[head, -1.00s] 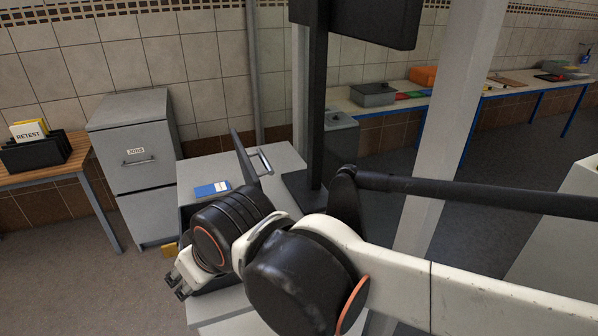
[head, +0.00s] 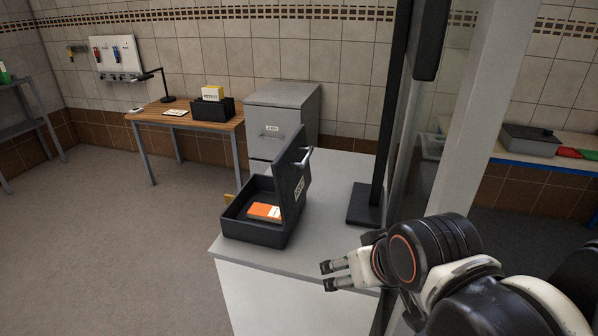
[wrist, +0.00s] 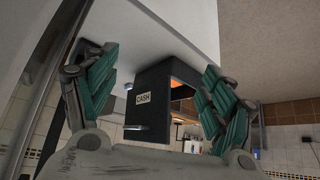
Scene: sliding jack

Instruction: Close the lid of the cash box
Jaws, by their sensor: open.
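The black cash box (head: 252,229) sits on the grey counter, its lid (head: 292,186) standing up, open, along the right side. An orange-and-white item (head: 264,211) lies inside the box. My gripper (head: 327,276) is open and empty at the counter's front edge, right of the box and apart from it.
A black post on a base (head: 364,206) stands on the counter (head: 335,170) right of the lid. A pale pillar (head: 470,110) rises behind my arm. A grey cabinet (head: 283,115) and a wooden desk (head: 160,116) stand behind. Floor left of the counter is clear.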

